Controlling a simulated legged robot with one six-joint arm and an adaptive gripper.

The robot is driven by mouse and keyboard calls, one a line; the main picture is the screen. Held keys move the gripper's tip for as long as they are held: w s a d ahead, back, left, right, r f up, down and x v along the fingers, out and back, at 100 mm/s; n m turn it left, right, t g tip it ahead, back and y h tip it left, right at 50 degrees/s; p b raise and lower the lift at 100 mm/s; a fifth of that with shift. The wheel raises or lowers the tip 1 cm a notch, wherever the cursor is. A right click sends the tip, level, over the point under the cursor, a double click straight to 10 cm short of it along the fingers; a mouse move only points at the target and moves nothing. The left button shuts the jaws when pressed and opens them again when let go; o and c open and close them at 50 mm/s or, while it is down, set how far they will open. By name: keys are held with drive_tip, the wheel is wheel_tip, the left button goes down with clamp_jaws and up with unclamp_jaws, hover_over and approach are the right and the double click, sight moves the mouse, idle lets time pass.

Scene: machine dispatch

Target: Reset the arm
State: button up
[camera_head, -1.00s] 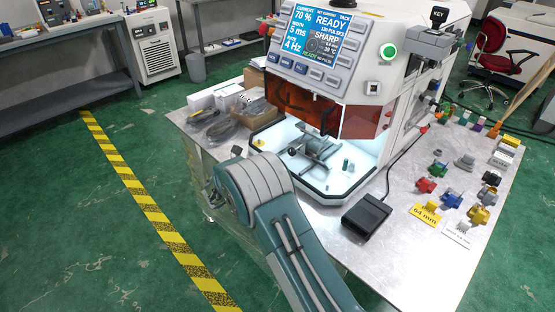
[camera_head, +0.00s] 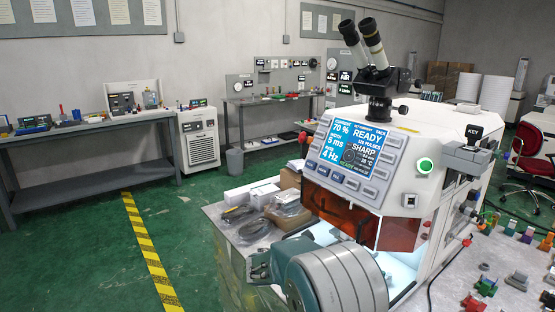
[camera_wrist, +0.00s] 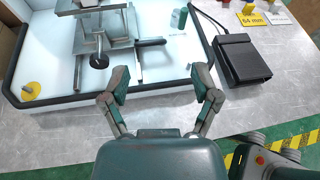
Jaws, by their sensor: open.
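My gripper (camera_wrist: 160,90) is open and empty in the wrist view, its two fingers spread above the table's grey top in front of the machine's white work tray. In the head view my teal and grey arm (camera_head: 335,280) rises at the bottom, in front of the machine. A small part of the gripper (camera_head: 259,267) shows at the arm's left, too small there to tell its opening. The white machine (camera_head: 440,160) has a lit screen (camera_head: 350,148) that reads READY, an amber shield (camera_head: 340,212) and a binocular eyepiece on top.
A black pedal (camera_wrist: 240,58) lies on the table right of the tray (camera_wrist: 60,98). Bagged cables and boxes (camera_head: 262,212) sit left of the machine. Coloured small parts (camera_head: 486,286) are at the right. A yellow-black floor strip (camera_head: 150,255) crosses open green floor at the left.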

drive_tip(key=s+d+r+m+g+y, duration=0.25)
drive_tip(key=s+r+m, duration=0.3)
drive_tip(key=s, duration=0.35)
drive_tip(key=s+d+r+m+g+y, duration=0.1)
drive_tip(key=s+d+r+m+y, duration=0.25)
drive_tip(key=s+m, duration=0.35)
drive_tip(key=s+a+r+m+t+y, duration=0.1)
drive_tip(key=s+m+y, duration=0.2)
drive_tip(key=s, duration=0.6)
drive_tip(key=s+a+r+m+t+y, duration=0.2)
drive_tip(key=s+m+y, duration=0.1)
drive_tip(key=s+m, duration=0.5)
drive_tip(key=shift+s+a+y, duration=0.15)
drive_tip(key=shift+s+y, duration=0.25)
drive_tip(key=shift+s, duration=0.75)
